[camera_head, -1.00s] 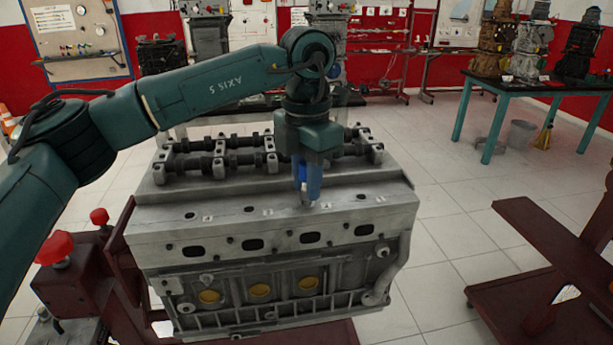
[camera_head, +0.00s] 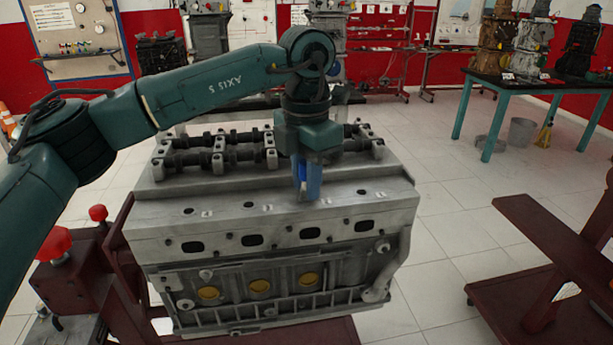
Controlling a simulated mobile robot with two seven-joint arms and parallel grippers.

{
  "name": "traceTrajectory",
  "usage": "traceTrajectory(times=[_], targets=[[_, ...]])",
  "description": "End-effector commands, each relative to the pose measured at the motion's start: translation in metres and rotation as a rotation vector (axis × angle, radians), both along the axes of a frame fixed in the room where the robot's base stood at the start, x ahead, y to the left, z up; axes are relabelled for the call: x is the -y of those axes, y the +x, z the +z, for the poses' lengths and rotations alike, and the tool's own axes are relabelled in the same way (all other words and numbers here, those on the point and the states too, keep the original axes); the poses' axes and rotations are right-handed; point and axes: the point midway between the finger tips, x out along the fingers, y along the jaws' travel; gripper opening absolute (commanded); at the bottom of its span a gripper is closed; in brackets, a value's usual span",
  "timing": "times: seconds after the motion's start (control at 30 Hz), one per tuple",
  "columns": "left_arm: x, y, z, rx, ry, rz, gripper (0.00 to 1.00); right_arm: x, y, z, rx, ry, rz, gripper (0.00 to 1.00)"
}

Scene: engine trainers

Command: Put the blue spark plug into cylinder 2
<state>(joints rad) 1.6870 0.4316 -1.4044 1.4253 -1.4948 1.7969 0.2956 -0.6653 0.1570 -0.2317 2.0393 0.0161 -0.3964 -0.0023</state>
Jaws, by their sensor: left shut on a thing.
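My left gripper (camera_head: 308,197) points down over the top front ledge of the grey engine head (camera_head: 225,228). It is shut on a blue thing, which I take to be the blue spark plug (camera_head: 313,181). The plug's lower end is hidden at the ledge, so I cannot tell whether it is inside a hole. Two dark plug holes (camera_head: 249,205) show to the gripper's left and one (camera_head: 362,192) to its right. The gripper covers the spot between them. The small labels beside the holes are too small to read. My right gripper is not in view.
Camshafts (camera_head: 215,155) in raised caps run behind the ledge, close to my left wrist. A dark red stand (camera_head: 90,270) with red knobs carries the engine at left. Another dark red stand (camera_head: 550,255) is at right. Tiled floor between it and the engine is clear.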

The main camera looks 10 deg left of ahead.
Motion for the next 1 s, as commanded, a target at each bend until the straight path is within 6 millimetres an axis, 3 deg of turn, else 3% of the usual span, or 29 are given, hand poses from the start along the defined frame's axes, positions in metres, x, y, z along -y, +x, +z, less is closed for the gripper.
traceTrajectory(times=[0.07, 0.1, 0.4, 0.8, 1.0], targets=[[0.0, 0.0, 0.0, 0.0, 0.0, 0.0, 0.0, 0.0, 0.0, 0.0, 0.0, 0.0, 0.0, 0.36], [0.0, 0.0, 0.0, 0.0, 0.0, 0.0, 0.23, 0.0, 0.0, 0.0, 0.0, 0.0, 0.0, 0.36], [0.0, 0.0, 0.0, 0.0, 0.0, 0.0, 0.47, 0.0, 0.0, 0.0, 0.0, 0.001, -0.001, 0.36], [0.0, 0.0, 0.002, 0.001, -0.001, 0.0, 0.47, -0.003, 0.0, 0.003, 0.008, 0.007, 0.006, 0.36], [0.001, 0.001, 0.047, 0.005, -0.002, 0.0, 0.47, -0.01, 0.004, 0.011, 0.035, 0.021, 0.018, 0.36]])
